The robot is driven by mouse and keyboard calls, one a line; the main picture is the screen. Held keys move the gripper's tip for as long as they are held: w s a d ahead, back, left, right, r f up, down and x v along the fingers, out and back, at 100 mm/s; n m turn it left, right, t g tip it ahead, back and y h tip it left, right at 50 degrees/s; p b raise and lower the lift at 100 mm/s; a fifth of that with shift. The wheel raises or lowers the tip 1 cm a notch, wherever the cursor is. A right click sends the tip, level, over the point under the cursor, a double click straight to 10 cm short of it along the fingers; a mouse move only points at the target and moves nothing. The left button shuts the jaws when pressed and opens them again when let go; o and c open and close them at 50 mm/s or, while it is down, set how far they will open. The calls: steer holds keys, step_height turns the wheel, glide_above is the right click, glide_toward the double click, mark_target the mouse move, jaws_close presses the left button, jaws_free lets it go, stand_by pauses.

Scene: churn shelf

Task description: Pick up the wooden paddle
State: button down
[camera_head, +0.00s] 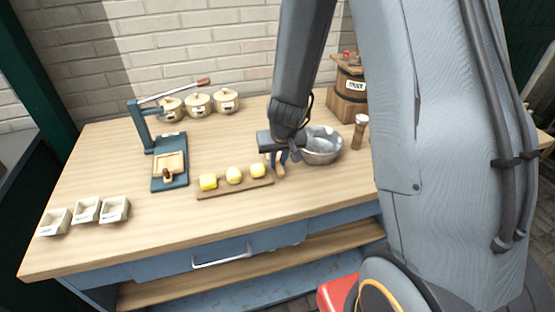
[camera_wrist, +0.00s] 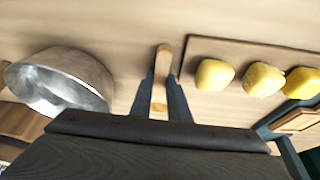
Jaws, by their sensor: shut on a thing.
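The wooden paddle (camera_wrist: 163,62) shows in the wrist view as a narrow wooden piece between the two fingers of my gripper (camera_wrist: 166,95). My gripper is shut on it. In the head view my gripper (camera_head: 278,160) is just above the table, between the board with yellow lumps and the metal bowl. The paddle's lower end (camera_head: 281,171) shows below the fingers there. The rest of it is hidden by the gripper. I cannot tell whether it touches the table.
A metal bowl (camera_head: 322,150) stands close on the right, with a wooden mill (camera_head: 359,132) beyond. A board (camera_head: 217,191) with yellow lumps lies close on the left. A blue press (camera_head: 169,182), lidded pots (camera_head: 198,104) and white trays (camera_head: 87,211) stand farther left. The table (camera_head: 160,220) is clear in front.

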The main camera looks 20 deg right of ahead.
mark_target(278, 164)
step_height(278, 164, up, 8)
steer(key=p, duration=0.9)
steer(key=shift+r+p, duration=0.4)
steer(key=shift+r, duration=0.45)
